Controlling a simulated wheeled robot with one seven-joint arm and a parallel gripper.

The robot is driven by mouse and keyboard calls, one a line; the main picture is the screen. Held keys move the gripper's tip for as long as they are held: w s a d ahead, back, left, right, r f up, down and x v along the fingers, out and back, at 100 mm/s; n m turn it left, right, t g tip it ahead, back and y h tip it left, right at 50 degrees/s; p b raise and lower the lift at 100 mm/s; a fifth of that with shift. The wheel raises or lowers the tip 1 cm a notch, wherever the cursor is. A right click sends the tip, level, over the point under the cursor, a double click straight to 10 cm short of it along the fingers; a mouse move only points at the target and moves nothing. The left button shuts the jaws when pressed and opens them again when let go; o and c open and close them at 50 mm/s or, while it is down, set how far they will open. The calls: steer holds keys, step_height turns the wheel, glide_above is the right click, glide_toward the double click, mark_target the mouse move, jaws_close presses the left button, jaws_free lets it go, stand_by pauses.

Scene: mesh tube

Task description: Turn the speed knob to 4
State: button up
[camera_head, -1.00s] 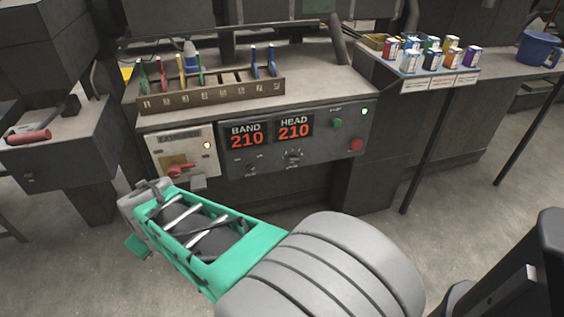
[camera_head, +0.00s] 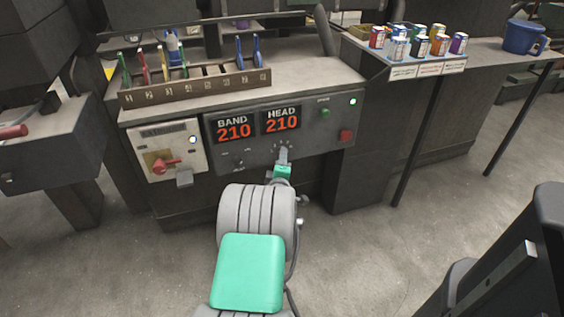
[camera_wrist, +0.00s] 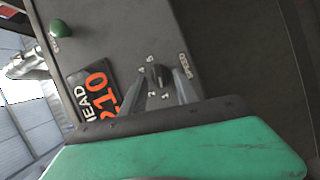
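The speed knob (camera_wrist: 161,74) is a small dark knob on the grey control panel (camera_head: 340,122), beside a "SPEED" label and a ring of small numerals. I cannot clearly tell which numeral it points to. My gripper (camera_wrist: 164,84) is at the knob, with its two grey fingers apart and the knob between or just beyond their tips. I cannot tell whether they touch it. In the head view my gripper (camera_head: 284,154) covers most of the knob. The HEAD display (camera_head: 282,121) reads 210, above the knob.
A green button (camera_head: 325,113) and red button (camera_head: 345,135) are to the right. A red rotary switch (camera_head: 165,165) is at the left. A tool rack (camera_head: 196,88) stands above.

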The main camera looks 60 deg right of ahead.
steer(key=shift+w+d, duration=0.25)
steer(key=shift+d, duration=0.25)
jaws_close()
